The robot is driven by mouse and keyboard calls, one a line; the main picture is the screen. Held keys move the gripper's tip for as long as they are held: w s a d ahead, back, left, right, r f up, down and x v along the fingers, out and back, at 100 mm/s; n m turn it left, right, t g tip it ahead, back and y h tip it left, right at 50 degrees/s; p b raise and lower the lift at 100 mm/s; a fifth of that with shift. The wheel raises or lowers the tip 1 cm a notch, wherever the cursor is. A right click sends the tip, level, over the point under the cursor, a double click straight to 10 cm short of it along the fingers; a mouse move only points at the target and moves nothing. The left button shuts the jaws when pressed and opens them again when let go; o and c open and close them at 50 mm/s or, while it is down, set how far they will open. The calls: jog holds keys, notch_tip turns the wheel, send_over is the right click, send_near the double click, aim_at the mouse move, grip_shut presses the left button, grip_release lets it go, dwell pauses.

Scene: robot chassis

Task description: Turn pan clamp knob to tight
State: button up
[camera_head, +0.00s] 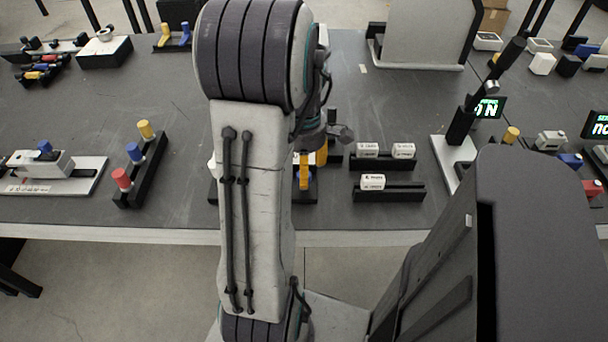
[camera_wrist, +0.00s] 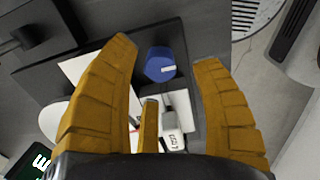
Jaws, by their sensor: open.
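In the wrist view a round blue knob (camera_wrist: 160,65) with a short white mark on its top lies between and slightly beyond my yellow fingers. I take it for the pan clamp knob; no label naming it can be read. My gripper (camera_wrist: 166,56) is open, one finger left of the knob and one right, with no visible contact. Below the knob is a white part with a small printed label (camera_wrist: 172,136). In the head view my gripper (camera_head: 312,165) shows only in part behind my arm, which hides most of the fixture there.
Racks with white labelled blocks (camera_head: 388,158) stand just right of my gripper. A black lever on a white base (camera_head: 437,150) stands farther right. A rack with red, blue and yellow knobs (camera_head: 150,160) is to the left. Bare grey tabletop lies behind it.

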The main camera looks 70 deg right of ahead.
jog(key=shift+f, duration=1.35)
jog(key=shift+o, duration=0.2)
grip_shut()
